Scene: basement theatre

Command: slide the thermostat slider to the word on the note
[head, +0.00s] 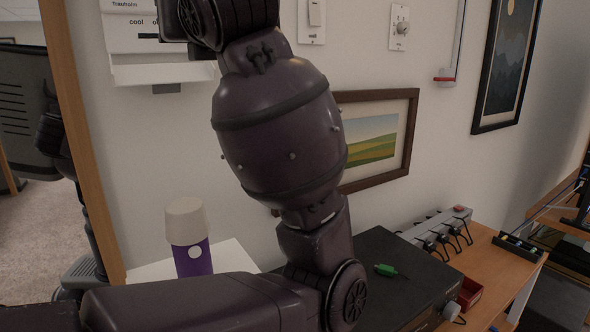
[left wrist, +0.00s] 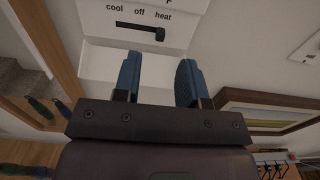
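The white thermostat (head: 130,38) is on the wall at the upper left of the head view, partly hidden by my left arm. In the left wrist view the thermostat (left wrist: 100,22) shows the words cool, off and heat above a dark slot. The slider knob (left wrist: 160,34) is at the slot's right end, below heat. My left gripper (left wrist: 158,78) is open and empty, its two blue fingers pointing up toward the thermostat, below the slot. I cannot tell whether it touches the panel. The left fingertips are hidden in the head view. My right gripper is not in view. No note is readable.
A framed landscape (head: 372,140) hangs right of the thermostat. A purple bottle with a cream cap (head: 190,240) stands below. A dark box (head: 385,250) holds a green screwdriver (head: 388,271), beside a power strip (head: 440,228). A wooden frame edge (head: 85,150) is at left.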

